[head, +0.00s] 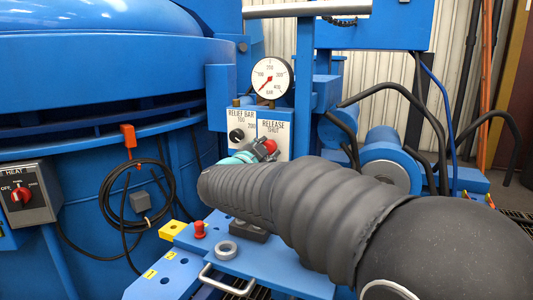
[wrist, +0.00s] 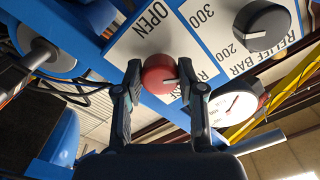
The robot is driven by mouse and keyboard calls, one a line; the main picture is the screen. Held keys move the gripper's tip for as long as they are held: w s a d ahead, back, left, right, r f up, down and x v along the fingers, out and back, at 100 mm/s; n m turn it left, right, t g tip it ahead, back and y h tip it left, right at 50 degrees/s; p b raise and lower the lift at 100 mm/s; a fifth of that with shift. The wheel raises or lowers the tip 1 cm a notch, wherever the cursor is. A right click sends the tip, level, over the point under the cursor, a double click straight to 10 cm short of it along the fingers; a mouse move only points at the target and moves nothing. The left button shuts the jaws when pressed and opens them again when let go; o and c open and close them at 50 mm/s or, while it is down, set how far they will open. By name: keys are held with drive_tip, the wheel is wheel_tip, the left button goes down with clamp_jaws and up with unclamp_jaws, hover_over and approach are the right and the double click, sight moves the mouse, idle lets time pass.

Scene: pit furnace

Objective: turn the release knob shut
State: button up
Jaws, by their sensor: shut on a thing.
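The red release knob (wrist: 160,74) sits on a white plate (wrist: 150,42) with the word OPEN in the wrist view. My gripper (wrist: 159,68) has one finger on each side of the knob and is shut on it. A pale mark on the knob's face points toward the right of the picture, away from OPEN. In the head view the red knob (head: 270,146) shows just past my gripper (head: 258,152), under the words RELEASE and SHUT. My arm hides the lower part of that plate; in the wrist view a finger covers part of its lettering.
The black relief knob (head: 237,135) is close beside the release plate. A pressure gauge (head: 271,78) stands above. A coiled black cable (head: 137,195) hangs left.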

drive_tip(key=m+b, duration=0.1)
drive_tip(key=m, duration=1)
drive_tip(key=shift+r+b, duration=0.1)
drive_tip(key=shift+b, duration=0.2)
drive_tip(key=shift+m, duration=0.3)
drive_tip(key=o, duration=1.1)
drive_tip(key=shift+o, duration=0.2)
drive_tip(key=v, duration=1.2)
